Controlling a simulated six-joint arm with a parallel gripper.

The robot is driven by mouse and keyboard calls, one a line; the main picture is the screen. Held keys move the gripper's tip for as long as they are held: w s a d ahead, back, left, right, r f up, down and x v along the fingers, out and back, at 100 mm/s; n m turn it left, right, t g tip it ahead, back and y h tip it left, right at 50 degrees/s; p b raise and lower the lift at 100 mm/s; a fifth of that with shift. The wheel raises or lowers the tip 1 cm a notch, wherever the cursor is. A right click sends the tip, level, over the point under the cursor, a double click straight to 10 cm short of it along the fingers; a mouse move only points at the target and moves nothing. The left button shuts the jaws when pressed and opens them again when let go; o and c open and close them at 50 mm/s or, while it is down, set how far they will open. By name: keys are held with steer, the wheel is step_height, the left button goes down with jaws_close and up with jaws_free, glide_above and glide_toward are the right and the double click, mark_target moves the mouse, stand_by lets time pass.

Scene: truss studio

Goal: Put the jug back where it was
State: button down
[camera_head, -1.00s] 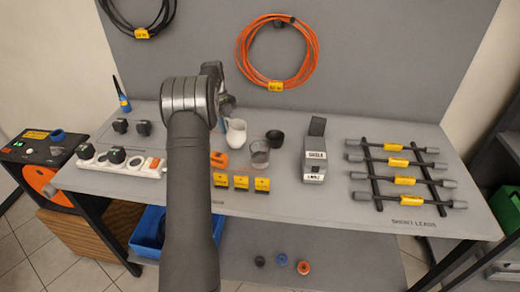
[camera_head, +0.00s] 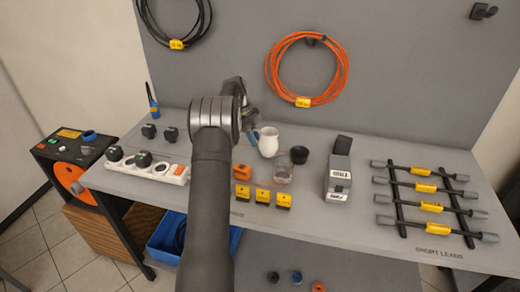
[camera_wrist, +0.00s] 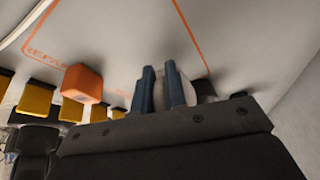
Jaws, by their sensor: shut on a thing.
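The white jug (camera_head: 267,141) is upright over the back middle of the bench, left of a black cup. My gripper (camera_head: 250,118) is at its left side, partly hidden by my arm. In the wrist view the two blue fingers (camera_wrist: 160,88) are shut on the jug (camera_wrist: 188,92), which shows as a pale shape at the right finger. Which part of it they hold is hidden. I cannot tell whether its base touches the bench. An orange outline (camera_wrist: 108,57) with partly readable lettering is marked on the bench.
A clear glass (camera_head: 283,173) and the black cup (camera_head: 299,154) stand close to the jug's right. An orange block (camera_head: 241,172) and three yellow tags (camera_head: 262,196) lie in front. A grey label holder (camera_head: 339,170) and a rack of short leads (camera_head: 425,195) are further right.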

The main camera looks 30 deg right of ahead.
mark_target(275, 133)
steer(key=s+d+r+n+t+h, duration=0.1)
steer(key=s+n, duration=0.1)
steer(key=n, duration=0.2)
steer(key=s+d+r+n+t, duration=0.1)
steer(key=s+r+n+t, duration=0.1)
steer(key=n, duration=0.3)
steer(key=s+d+r+n+t+h, duration=0.1)
steer(key=s+r+n, duration=0.1)
steer(key=n, duration=0.2)
steer(key=shift+s+r+n+t+h, duration=0.25)
steer(key=shift+s+n+t+h, duration=0.05)
steer(key=shift+n, duration=0.1)
steer(key=s+n, duration=0.1)
steer(key=s+r+n+t, duration=0.1)
steer(key=n, duration=0.1)
steer(key=shift+d+r, duration=0.15)
steer(key=shift+r, duration=0.05)
steer(key=w+a+f+n, duration=0.1)
steer(key=w, duration=0.1)
steer(key=w+a+f+n+t+y, duration=0.1)
steer(key=w+a+f+n, duration=0.1)
steer(key=w, duration=0.1)
steer(key=w+a+f+n, duration=0.1)
steer(key=w+a+f, duration=0.1)
steer(key=shift+w+f+n+t, duration=0.2)
steer(key=shift+n+t, duration=0.1)
steer(key=shift+n, duration=0.1)
steer(key=shift+f, duration=1.95)
steer(key=shift+f, duration=0.15)
